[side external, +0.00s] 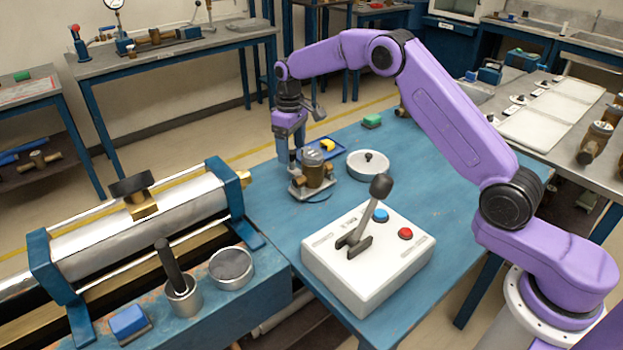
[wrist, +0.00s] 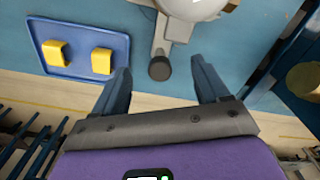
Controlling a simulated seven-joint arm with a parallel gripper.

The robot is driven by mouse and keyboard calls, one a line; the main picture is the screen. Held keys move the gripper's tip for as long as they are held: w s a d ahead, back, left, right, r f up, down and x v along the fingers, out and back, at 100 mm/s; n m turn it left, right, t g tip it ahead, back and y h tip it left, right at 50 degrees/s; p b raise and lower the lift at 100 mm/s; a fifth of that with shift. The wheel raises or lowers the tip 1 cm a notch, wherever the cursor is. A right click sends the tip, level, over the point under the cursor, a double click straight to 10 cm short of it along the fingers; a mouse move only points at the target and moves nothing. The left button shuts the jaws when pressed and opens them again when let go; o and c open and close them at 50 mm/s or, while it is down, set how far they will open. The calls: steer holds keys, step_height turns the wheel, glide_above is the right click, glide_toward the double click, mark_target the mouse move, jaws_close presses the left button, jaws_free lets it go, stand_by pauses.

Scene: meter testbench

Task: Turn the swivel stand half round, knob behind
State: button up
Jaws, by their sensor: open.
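The swivel stand (side external: 300,192) is a low grey stand on the blue table, with a brown, round-bodied meter (side external: 316,171) upright on it. In the wrist view a pale grey bar of the stand (wrist: 161,38) reaches toward my gripper and ends in a dark round knob (wrist: 160,68). My gripper (side external: 291,164) points down at the left side of the stand. Its fingers are open, with the knob in the gap between the fingertips in the wrist view; I cannot tell their height relative to it. In the side view the knob is hidden or too small to make out.
A blue tray (wrist: 88,68) with two yellow blocks (wrist: 55,52) lies close by. A white round dish (side external: 368,172) stands right of the stand. A white control box (side external: 362,270) with a lever is in front. The table's right part is clear.

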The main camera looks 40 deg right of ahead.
steer(key=shift+a, duration=0.1)
stand_by(0.3)
steer(key=shift+s+a, duration=0.1)
steer(key=shift+a, duration=0.65)
steer(key=shift+a, duration=0.1)
